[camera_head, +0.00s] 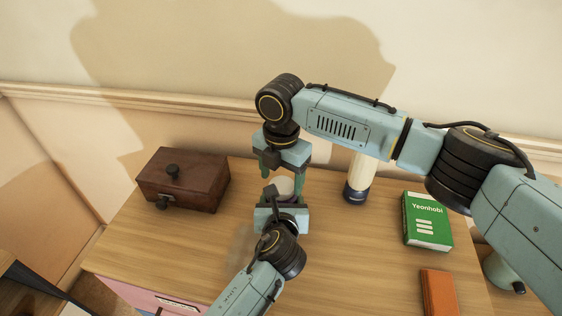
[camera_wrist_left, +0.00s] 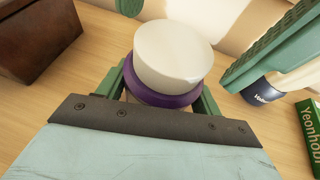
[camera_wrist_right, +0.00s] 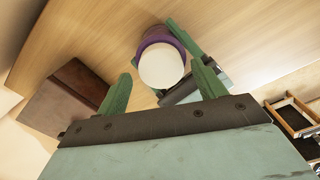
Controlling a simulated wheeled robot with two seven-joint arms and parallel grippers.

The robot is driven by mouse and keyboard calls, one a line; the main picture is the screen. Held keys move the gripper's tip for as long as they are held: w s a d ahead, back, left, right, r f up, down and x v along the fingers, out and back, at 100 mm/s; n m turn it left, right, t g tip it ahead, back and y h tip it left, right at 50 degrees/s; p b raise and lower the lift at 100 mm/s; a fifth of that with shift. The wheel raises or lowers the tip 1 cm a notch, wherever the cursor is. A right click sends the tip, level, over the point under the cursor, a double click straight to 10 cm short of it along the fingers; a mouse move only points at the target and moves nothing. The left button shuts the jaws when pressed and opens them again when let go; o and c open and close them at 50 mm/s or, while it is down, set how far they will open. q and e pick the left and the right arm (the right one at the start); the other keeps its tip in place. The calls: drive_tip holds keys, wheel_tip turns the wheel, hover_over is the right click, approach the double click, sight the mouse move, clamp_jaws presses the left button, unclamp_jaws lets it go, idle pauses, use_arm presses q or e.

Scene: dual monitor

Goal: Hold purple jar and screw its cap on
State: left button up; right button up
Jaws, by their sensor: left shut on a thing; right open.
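The purple jar (camera_wrist_left: 160,97) is upright between the fingers of my left gripper (camera_wrist_left: 158,88), which is shut on it. The white cap (camera_wrist_left: 173,55) sits on top of the jar; how tightly is not clear. In the head view the cap (camera_head: 285,184) shows just above my left gripper (camera_head: 284,208). My right gripper (camera_head: 281,181) points down from above, open, with its fingers on either side of the cap. In the right wrist view the cap (camera_wrist_right: 162,65) lies between the open fingers, with gaps beside it. The jar's lower part is hidden.
A dark wooden box (camera_head: 183,180) stands at the left on the wooden table (camera_head: 160,250). A white and navy bottle (camera_head: 359,178) stands behind, right of the grippers. A green book (camera_head: 427,221) and an orange-brown item (camera_head: 439,293) lie farther right. The table's front left is clear.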

drive_tip(key=shift+f, duration=0.95)
drive_tip(key=c, duration=1)
drive_tip(key=m, duration=0.6)
drive_tip(key=shift+w+m, duration=0.1)
drive_tip(key=shift+m, duration=0.3)
drive_tip(key=o, duration=1.1)
